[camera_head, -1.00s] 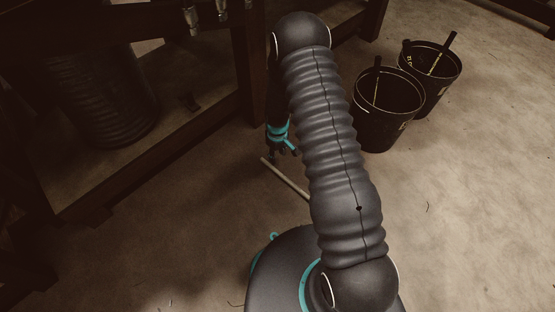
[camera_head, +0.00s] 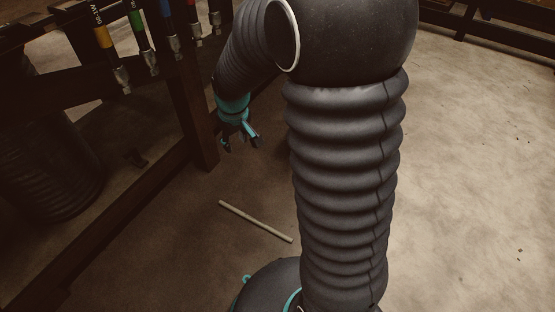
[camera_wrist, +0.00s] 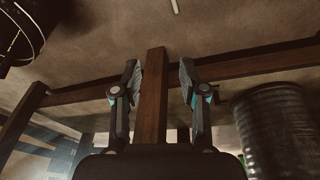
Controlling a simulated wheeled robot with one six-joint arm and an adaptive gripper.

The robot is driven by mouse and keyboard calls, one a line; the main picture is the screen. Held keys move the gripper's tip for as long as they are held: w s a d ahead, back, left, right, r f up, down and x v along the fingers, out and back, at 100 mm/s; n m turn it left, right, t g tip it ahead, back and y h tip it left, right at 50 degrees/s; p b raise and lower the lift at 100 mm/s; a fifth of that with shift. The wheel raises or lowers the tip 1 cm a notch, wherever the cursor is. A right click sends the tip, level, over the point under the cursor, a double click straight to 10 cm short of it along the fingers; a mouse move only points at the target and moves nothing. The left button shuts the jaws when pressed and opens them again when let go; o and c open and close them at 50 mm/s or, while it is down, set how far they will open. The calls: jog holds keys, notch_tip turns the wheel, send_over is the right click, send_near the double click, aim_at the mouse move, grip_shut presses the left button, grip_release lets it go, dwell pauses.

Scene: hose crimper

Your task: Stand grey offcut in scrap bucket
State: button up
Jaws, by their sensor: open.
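The grey offcut (camera_head: 255,221), a thin pale rod, lies flat on the floor to the left of my arm in the head view. What looks like one end of it (camera_wrist: 174,6) shows at the top edge of the wrist view. My gripper (camera_head: 240,144) is open and empty, above the floor and apart from the offcut, beyond its far end. Its two spread fingers also show in the wrist view (camera_wrist: 159,76). A dark bucket (camera_wrist: 12,48) is partly seen at the upper left there; I cannot tell which bucket. My arm hides the bucket area in the head view.
A dark wooden frame (camera_head: 203,125) stands just left of my gripper, with several hoses (camera_head: 142,42) hanging above. A ribbed drum (camera_head: 50,165) is inside it, and shows in the wrist view (camera_wrist: 278,130). The floor (camera_head: 475,190) at right is clear.

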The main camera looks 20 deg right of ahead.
jog(key=s+d+r+m+t, duration=0.1)
jog(key=s+r+m, duration=0.1)
jog(key=s+r, duration=0.5)
jog(key=s+d+r+m+t, duration=0.1)
jog(key=s+r, duration=0.7)
jog(key=s, duration=0.8)
jog(key=shift+s+r+m+t, duration=0.15)
jog(key=shift+s+m+t, duration=0.15)
jog(key=shift+m+t, duration=0.15)
jog(key=shift+d+r, duration=0.1)
